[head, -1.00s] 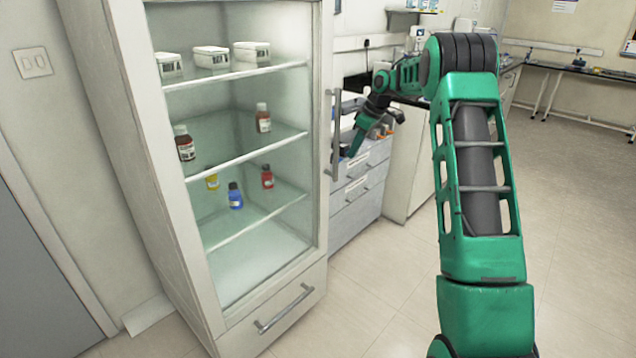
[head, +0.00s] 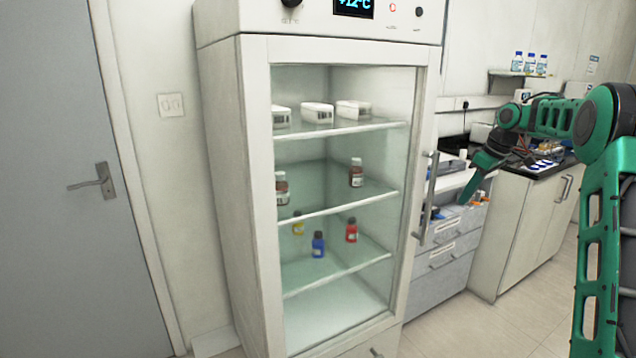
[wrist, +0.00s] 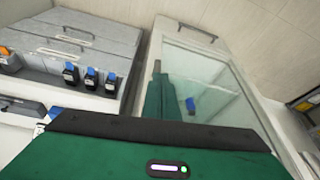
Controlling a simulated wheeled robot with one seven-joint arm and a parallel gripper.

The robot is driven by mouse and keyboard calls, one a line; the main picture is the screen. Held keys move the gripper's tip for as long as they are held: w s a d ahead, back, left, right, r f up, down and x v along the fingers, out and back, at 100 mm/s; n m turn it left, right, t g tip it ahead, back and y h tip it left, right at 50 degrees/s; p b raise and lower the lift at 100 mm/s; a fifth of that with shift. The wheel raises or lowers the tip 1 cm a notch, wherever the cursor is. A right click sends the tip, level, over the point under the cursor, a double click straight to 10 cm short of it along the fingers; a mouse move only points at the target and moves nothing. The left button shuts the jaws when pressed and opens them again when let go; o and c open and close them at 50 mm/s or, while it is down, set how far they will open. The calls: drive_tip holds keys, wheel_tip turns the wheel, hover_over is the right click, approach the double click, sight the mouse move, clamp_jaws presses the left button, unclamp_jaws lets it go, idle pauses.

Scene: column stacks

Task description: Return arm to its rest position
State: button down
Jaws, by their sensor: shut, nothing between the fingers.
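My gripper (head: 467,198) hangs on the green arm at the right of the head view, pointing down and left. It is beside the glass-door fridge (head: 225,190), to the right of its handle, in front of the drawer unit (head: 440,265). In the wrist view my gripper (wrist: 157,68) shows as green and black parts over the fridge's glass door. It is shut and holds nothing. The arm is bent at the elbow at the right edge of the head view.
The fridge door is shut, with white boxes (head: 317,113) and several bottles inside, including a blue one (head: 318,244). A counter (head: 525,215) stands right of the drawers. Small blue-capped bottles (wrist: 92,77) stand left in the wrist view. A grey door (head: 60,120) is at left.

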drive_tip(key=s+a+r+m+g+h, duration=0.1)
drive_tip(key=s+a+m, duration=0.1)
drive_tip(key=s, duration=0.4)
drive_tip(key=s+a+r+m, duration=0.2)
drive_tip(key=s, duration=0.3)
drive_tip(key=s+a+f+m, duration=0.2)
drive_tip(key=s+f+m, duration=0.1)
drive_tip(key=s, duration=1)
drive_tip(key=s+a+f+m+g, duration=0.1)
drive_tip(key=s+a+f+m, duration=0.1)
drive_tip(key=s, duration=1.1)
drive_tip(key=s+a+f+m+g+h, duration=0.1)
drive_tip(key=s+f+m, duration=0.3)
drive_tip(key=s, duration=1)
drive_tip(key=shift+a+f, duration=0.55)
drive_tip(key=shift+a, duration=0.25)
drive_tip(key=shift+s, duration=0.1)
